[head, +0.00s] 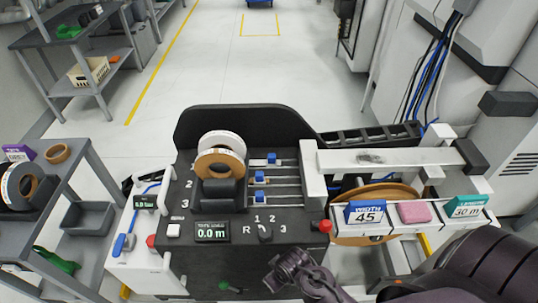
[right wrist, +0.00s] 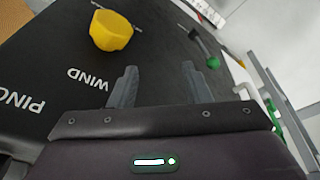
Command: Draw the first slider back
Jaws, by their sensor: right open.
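Three blue sliders sit on parallel horizontal rails on the black machine panel (head: 300,121) in the head view. The topmost slider (head: 272,158) is a little further right than the middle slider (head: 260,177) and the bottom slider (head: 260,195). My right gripper (head: 287,262) is below the panel's front edge, well apart from the sliders. In the right wrist view its two fingers (right wrist: 158,82) stand apart with nothing between them. The sliders do not show in the right wrist view. My left gripper is not in view.
Tape rolls (head: 221,146) stand left of the rails, and a white block (head: 313,172) stands right of them. A yellow knob (right wrist: 112,32) and a green-tipped lever (right wrist: 213,62) are near my right fingers. A red button (head: 325,226) is at the panel's right corner.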

